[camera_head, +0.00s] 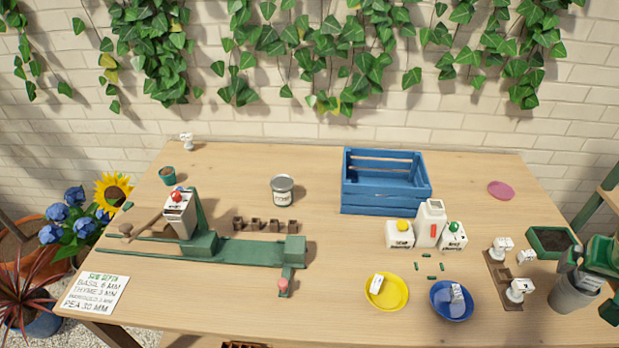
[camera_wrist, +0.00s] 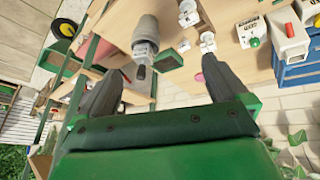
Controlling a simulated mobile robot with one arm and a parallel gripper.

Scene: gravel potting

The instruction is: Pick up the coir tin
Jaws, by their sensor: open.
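A small round tin (camera_head: 282,190) with a grey top and a pale label stands upright on the table, left of the blue crate. It looks like the coir tin, but its label is too small to read. I cannot make it out in the wrist view. My gripper (camera_head: 577,268) is at the far right of the table in the head view, well away from the tin. In the wrist view my gripper (camera_wrist: 158,82) has its two dark fingers spread wide, with nothing held between them.
A blue slatted crate (camera_head: 384,198) stands right of the tin. A green rail device (camera_head: 245,250) and a row of brown blocks lie in front. White containers (camera_head: 430,222), a yellow saucer (camera_head: 372,302) and a blue saucer (camera_head: 438,308) are further right. A grey pot (camera_head: 572,296) sits near my gripper.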

